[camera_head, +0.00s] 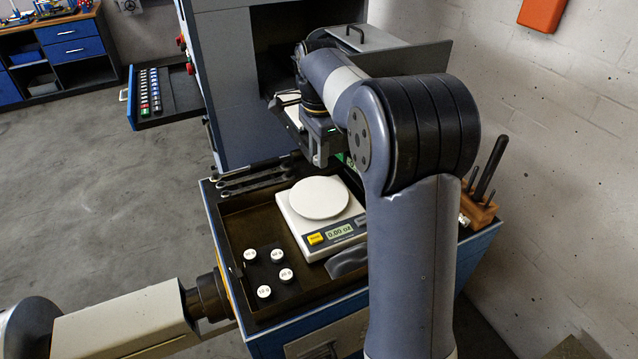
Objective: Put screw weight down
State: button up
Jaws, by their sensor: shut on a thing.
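My gripper (321,158) hangs in front of the grey cabinet, above the back edge of a white digital scale (290,222). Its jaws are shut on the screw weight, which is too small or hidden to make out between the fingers. The scale has an empty round white pan (320,197), and its display reads 0.00 oz. Several small white-topped weights (286,275) with printed labels stand on a black pad at the front left of the tray. My gripper is apart from them, farther back and to the right.
The brown tray (236,222) has wrenches (252,182) along its back left and a dark object (348,262) at the scale's front right. A wooden tool holder (478,208) stands at right. An open drawer (168,98) juts out at left. My arm hides part of the bench.

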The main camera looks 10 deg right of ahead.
aim_at(319, 195)
notch_tip(319, 195, down, 10)
jog(key=shift+r+p, duration=0.25)
jog(key=shift+p, duration=0.2)
jog(key=shift+f, duration=0.15)
jog(key=o, duration=1)
notch_tip(319, 195, up, 12)
jog(key=shift+r+b, duration=0.15)
jog(key=shift+b, duration=0.35)
